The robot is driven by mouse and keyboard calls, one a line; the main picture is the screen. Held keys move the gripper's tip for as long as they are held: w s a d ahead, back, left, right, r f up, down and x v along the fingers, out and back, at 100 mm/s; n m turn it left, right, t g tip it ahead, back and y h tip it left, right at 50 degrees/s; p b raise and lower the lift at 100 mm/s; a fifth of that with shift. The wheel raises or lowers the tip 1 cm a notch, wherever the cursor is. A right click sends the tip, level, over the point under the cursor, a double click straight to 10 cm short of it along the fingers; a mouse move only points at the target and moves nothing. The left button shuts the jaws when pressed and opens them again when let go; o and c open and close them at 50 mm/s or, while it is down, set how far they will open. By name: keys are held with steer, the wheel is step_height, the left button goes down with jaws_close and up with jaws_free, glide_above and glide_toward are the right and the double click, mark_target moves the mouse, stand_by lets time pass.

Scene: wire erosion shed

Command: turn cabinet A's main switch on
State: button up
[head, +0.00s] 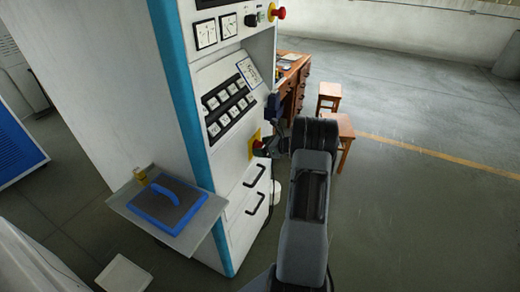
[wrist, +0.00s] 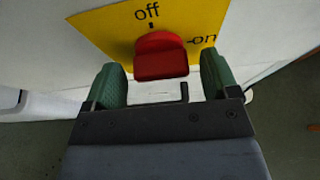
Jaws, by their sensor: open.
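The main switch is a red knob (wrist: 160,58) on a yellow plate (wrist: 108,24) marked "off" at the top and "on" at the right. The knob lines up with the "off" mark. My gripper (wrist: 162,76) is open, with one green finger on each side of the knob; I cannot tell whether either touches it. In the head view the yellow plate (head: 256,136) is on the front of a white and blue cabinet (head: 236,180), and my gripper (head: 266,148) is right at it. No letter A is readable on the cabinet.
Gauges and an emergency stop button (head: 278,13) are higher on the cabinet front. Drawer handles (head: 255,176) stick out below the switch. A side shelf (head: 205,222) holds a blue-handled float (head: 168,205). A wooden desk (head: 296,75) and stools (head: 340,126) stand behind. Floor at right is clear.

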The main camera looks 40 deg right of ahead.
steer(key=b+v, duration=0.1)
steer(key=v, duration=1.2)
steer(key=shift+s, duration=0.25)
steer(key=shift+d, duration=0.1)
